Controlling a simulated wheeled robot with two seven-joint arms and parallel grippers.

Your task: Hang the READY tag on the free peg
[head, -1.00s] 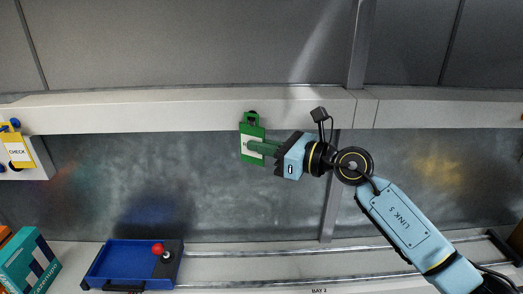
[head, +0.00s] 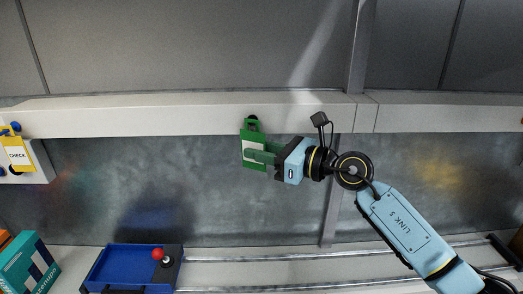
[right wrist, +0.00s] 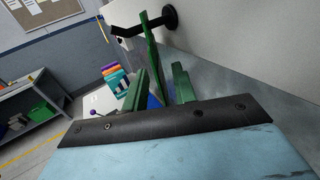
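A green tag (head: 248,163) with a white label hangs upright at a black peg (head: 253,117) on the pale beam, at the middle of the head view. Its wording is not readable, partly behind my fingers. In the right wrist view the tag (right wrist: 151,50) shows edge-on, with the black peg (right wrist: 168,19) appearing to run through its top. My right gripper (head: 262,155) is at the tag's lower half. In the wrist view its two green fingers (right wrist: 161,88) stand apart on either side of the tag, with gaps. My left gripper is not in view.
A yellow CHECK tag (head: 17,155) hangs at the far left beside blue knobs. A blue tray (head: 120,265), a red-knobbed joystick (head: 158,254) and a teal box (head: 36,263) sit below. The wall around the tag is clear.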

